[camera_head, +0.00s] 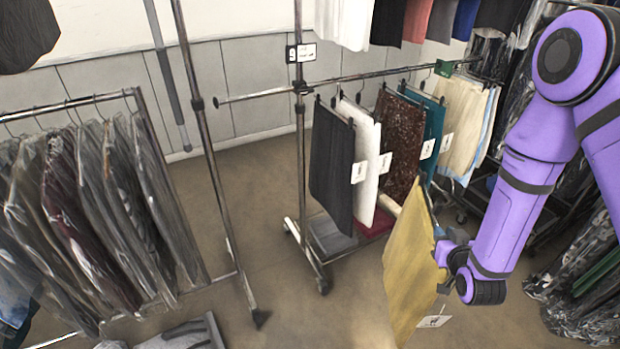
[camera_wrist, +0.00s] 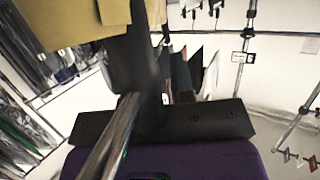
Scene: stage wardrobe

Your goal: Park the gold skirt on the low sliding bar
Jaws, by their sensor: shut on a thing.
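The gold skirt (camera_head: 411,262) hangs in front of the clothes rack in the head view, with a white tag (camera_head: 433,321) near its lower edge. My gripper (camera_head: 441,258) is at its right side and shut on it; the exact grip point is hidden. Part of the gold skirt (camera_wrist: 70,22) also shows at the top left of the wrist view. The low sliding bar (camera_head: 255,96) runs across the middle rack; its left end is bare. Black, white, brown patterned, teal and cream garments hang along it. The skirt is below and in front of the bar, apart from it.
A rack of plastic-covered clothes (camera_head: 95,200) stands at the left. More garments (camera_head: 345,20) hang from a higher bar above. An upright post with a number sign (camera_head: 301,53) crosses the low bar. Dark patterned clothes (camera_head: 585,265) stand at the right. The floor between the racks is mostly clear.

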